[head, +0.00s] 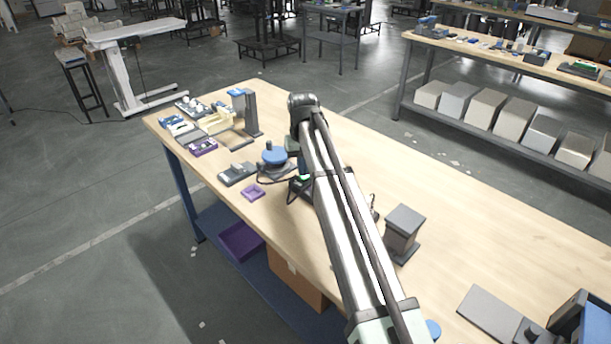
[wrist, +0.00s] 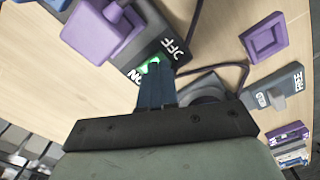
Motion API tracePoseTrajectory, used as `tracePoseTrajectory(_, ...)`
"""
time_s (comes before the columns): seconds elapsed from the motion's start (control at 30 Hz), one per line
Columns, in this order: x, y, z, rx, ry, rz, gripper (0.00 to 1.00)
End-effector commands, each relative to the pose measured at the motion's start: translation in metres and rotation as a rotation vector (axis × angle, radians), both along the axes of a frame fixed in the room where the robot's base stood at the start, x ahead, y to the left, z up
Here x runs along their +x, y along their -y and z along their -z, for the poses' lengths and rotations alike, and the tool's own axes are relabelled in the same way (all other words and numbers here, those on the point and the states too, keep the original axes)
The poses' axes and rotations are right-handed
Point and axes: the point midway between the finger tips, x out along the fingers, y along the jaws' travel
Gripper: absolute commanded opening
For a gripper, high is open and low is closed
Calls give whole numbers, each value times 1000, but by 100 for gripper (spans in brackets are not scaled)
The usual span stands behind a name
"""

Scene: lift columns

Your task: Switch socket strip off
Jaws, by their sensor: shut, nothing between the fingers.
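My gripper (wrist: 157,72) is shut and empty. Its fingertips are right at the switch and cover part of it; I cannot tell whether they touch it. In the head view my arm hides most of the strip and the gripper.
A small purple tray (head: 252,192) and a grey switch box (head: 238,173) marked FREE in the wrist view lie near the strip. A blue round knob (head: 274,156), a grey upright stand (head: 245,112) and a dark grey block (head: 404,228) also stand on the table. Dark cables run beside the strip.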

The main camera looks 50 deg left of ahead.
Motion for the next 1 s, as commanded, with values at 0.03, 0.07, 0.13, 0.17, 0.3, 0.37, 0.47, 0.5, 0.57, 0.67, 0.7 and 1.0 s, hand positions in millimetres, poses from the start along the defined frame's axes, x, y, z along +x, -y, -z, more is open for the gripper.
tracePoseTrajectory(0.03, 0, 0, 1, 0, 0, 0, 0)
tracePoseTrajectory(0.07, 0, 0, 1, 0, 0, 0, 0)
tracePoseTrajectory(0.13, 0, 0, 2, 0, 0, 0, 0)
tracePoseTrajectory(0.17, 0, 0, 2, 0, 0, 0, 0)
tracePoseTrajectory(0.3, 0, 0, 4, 0, 0, 0, 0)
tracePoseTrajectory(0.37, 0, 0, 5, 0, 0, 0, 0)
tracePoseTrajectory(0.47, 0, 0, 6, 0, 0, 0, 0)
tracePoseTrajectory(0.5, 0, 0, 6, 0, 0, 0, 0)
tracePoseTrajectory(0.57, 0, 0, 7, 0, 0, 0, 0)
tracePoseTrajectory(0.67, 0, 0, 8, 0, 0, 0, 0)
tracePoseTrajectory(0.7, 0, 0, 9, 0, 0, 0, 0)
tracePoseTrajectory(1.0, 0, 0, 13, 1, 0, 0, 0)
